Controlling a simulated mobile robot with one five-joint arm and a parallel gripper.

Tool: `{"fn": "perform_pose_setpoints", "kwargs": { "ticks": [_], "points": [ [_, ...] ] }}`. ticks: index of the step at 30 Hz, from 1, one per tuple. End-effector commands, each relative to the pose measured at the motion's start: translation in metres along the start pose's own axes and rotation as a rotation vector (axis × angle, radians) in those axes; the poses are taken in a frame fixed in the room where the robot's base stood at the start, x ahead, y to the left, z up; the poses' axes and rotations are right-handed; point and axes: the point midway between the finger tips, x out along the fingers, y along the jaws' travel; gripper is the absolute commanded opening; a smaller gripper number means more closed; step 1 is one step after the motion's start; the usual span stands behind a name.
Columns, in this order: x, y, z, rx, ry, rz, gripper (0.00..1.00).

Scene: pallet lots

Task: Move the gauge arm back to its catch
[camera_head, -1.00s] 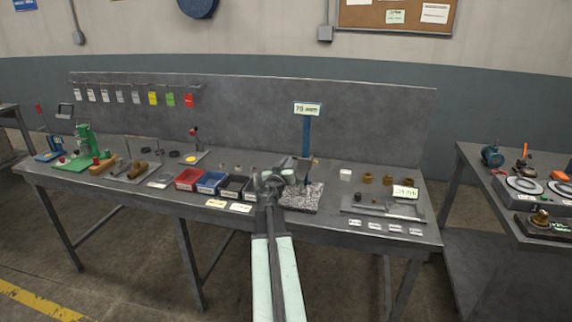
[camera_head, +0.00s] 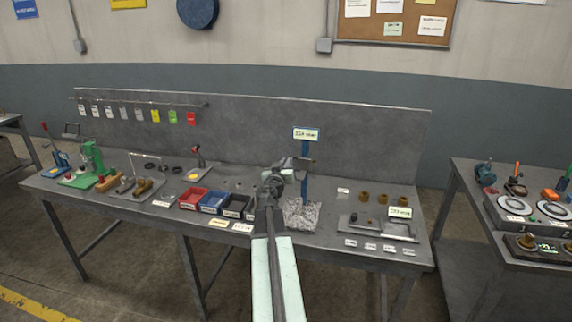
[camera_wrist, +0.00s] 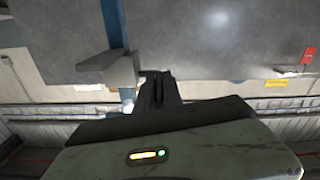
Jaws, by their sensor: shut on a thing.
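The gauge stand has a blue post (camera_head: 305,172) on a speckled stone base (camera_head: 302,214), with a small white display (camera_head: 306,134) on top whose text is blurred. My gripper (camera_head: 286,170) is at the left side of the post, above the base. In the wrist view my gripper (camera_wrist: 157,88) is shut beside a grey block (camera_wrist: 122,70), part of the gauge arm, at the blue post (camera_wrist: 113,25). The fingers are shut on the gauge arm, but the held part is mostly hidden. The catch cannot be made out.
Red (camera_head: 193,198), blue (camera_head: 214,201) and black (camera_head: 236,206) bins stand left of the stone base. A grey tray (camera_head: 375,228) with a caliper-like tool lies to the right, with brass parts (camera_head: 363,196) behind. A grey back panel (camera_head: 250,135) rises behind the bench.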

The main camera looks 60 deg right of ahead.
Motion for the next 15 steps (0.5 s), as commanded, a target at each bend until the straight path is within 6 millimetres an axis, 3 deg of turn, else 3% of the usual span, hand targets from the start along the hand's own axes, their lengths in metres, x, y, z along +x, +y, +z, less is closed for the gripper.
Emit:
{"fn": "perform_pose_setpoints", "kwargs": {
  "ticks": [1, 10, 12, 13, 15],
  "points": [
    [0.0001, 0.0021, -0.0106, -0.001, 0.0, 0.0, 0.0],
    [0.0001, 0.0012, -0.0075, -0.002, 0.001, 0.0, 0.0],
    [0.0, 0.0012, -0.0074, -0.002, 0.001, 0.0, 0.25],
    [-0.0001, 0.0012, -0.0074, -0.001, 0.0, 0.0, 0.33],
    [-0.0001, 0.001, -0.0073, -0.001, 0.0, 0.0, 0.33]
  ]
}}
